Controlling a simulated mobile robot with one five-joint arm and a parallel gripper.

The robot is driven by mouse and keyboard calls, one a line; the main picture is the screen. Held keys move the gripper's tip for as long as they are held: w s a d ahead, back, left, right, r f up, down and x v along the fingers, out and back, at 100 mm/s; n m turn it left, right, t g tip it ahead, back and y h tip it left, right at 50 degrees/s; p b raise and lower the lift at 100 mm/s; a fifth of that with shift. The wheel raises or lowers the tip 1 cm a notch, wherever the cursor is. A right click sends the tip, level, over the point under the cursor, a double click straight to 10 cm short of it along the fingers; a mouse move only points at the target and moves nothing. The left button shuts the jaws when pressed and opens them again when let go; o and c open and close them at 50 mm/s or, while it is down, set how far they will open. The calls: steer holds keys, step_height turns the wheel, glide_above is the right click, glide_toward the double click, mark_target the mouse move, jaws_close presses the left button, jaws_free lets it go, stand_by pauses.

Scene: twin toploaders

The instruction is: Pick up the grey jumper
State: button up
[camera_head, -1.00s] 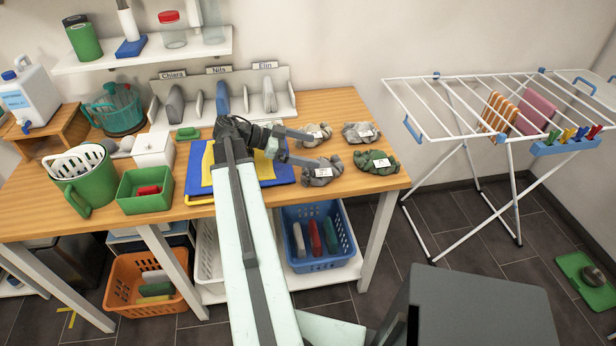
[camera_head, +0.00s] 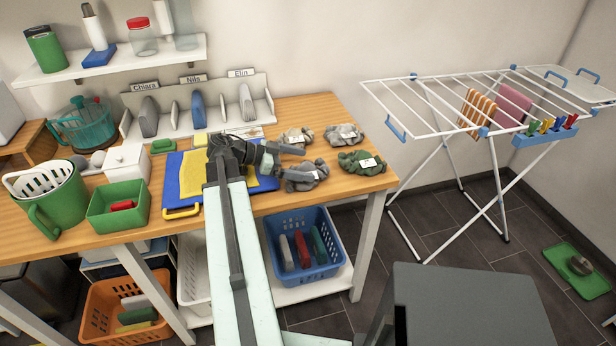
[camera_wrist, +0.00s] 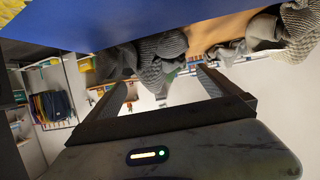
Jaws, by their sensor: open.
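In the wrist view, ribbed grey knit (camera_wrist: 160,58) shows beyond the open jaws (camera_wrist: 155,95). Nothing is seen held.
Close by lie a beige-grey bundle (camera_head: 296,138), a lighter grey bundle (camera_head: 343,134) and a green bundle (camera_head: 362,163). A blue board (camera_head: 175,170) with yellow cloth lies left. A drying rack (camera_head: 440,140) stands right of the table.

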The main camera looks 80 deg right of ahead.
steer(key=shift+x, duration=1.05)
steer(key=c, duration=1.5)
step_height(320, 180, up, 10)
steer(key=p, duration=1)
steer(key=shift+r, duration=0.15)
